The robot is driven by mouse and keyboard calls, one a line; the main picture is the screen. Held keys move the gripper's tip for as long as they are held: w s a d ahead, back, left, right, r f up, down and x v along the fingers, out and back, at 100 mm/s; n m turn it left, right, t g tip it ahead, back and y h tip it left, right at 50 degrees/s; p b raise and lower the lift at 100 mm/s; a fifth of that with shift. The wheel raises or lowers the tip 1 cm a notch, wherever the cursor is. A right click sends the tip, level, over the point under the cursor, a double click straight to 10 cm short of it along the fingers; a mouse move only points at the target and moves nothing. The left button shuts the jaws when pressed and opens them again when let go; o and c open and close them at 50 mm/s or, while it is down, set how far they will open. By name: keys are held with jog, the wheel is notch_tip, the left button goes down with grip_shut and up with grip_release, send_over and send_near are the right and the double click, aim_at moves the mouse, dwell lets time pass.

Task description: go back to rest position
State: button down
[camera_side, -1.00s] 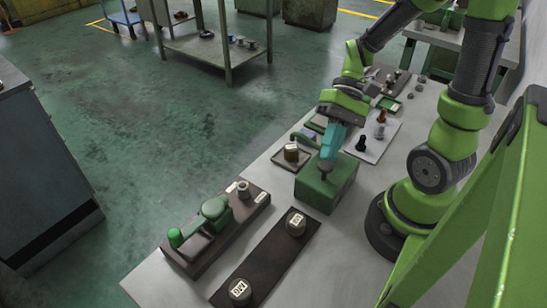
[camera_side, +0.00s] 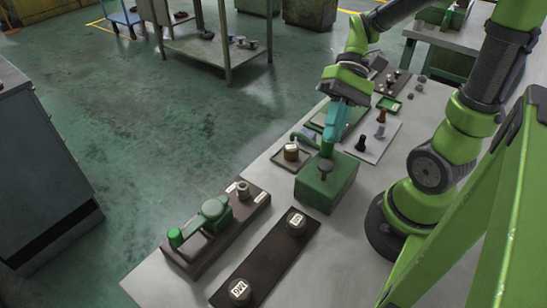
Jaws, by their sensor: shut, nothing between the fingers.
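My gripper (camera_side: 328,150) has teal fingers that point down. It is shut and empty. It hangs just above and behind the dark knob (camera_side: 325,168) on top of the green box (camera_side: 325,188). I cannot tell whether the fingertips touch anything there. My arm reaches from its base at the right side of the bench.
The grey bench (camera_side: 262,180) also holds a green-handled press (camera_side: 212,215), a dark board (camera_side: 268,258) with two labelled cylinders, a small tray (camera_side: 277,162) with a jar, and a white tray (camera_side: 372,152) with several pawn-like pieces. The floor (camera_side: 150,110) to the left is open.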

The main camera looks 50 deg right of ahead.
dwell(0.6)
jog(key=w+a+r+n+t+h, duration=0.1)
jog(key=w+r+t+h, duration=0.3)
jog(key=t, duration=0.5)
notch_tip(320, 180, up, 2)
jog(key=n+h, duration=0.1)
jog(key=h, duration=0.2)
jog(key=shift+a+r+n, duration=0.15)
jog(key=shift+r+n, duration=0.1)
jog(key=shift+n, duration=0.05)
jog(key=c, duration=1.8)
grip_release()
